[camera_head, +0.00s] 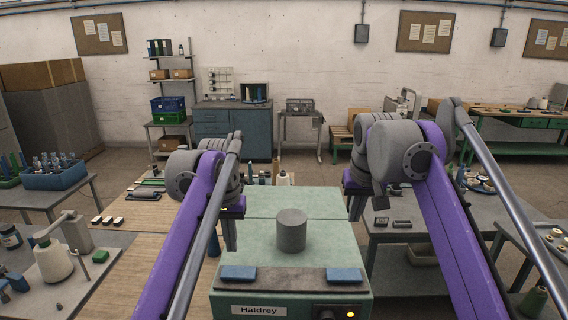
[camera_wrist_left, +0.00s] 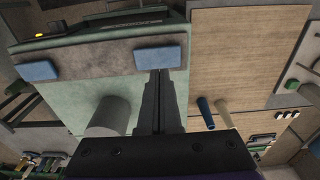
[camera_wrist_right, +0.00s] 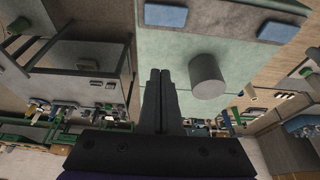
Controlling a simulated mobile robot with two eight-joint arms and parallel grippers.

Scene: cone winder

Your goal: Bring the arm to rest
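My left gripper (camera_head: 231,236) hangs down by the left edge of the green Haldrey machine (camera_head: 245,205). Its two fingers lie together with nothing between them in the left wrist view (camera_wrist_left: 159,75). My right gripper (camera_head: 356,208) hangs by the machine's right edge. Its fingers also lie together and empty in the right wrist view (camera_wrist_right: 160,75). A grey cylinder (camera_head: 291,230) stands upright on the machine's top between the grippers, apart from both. It also shows in the left wrist view (camera_wrist_left: 110,116) and in the right wrist view (camera_wrist_right: 206,76).
Two blue pads (camera_head: 238,273) (camera_head: 343,275) lie on the grey strip at the machine's front. A wooden-topped table (camera_head: 120,245) is on the left, with a blue spool and a cream one near the machine. A grey table (camera_head: 405,228) stands close on the right.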

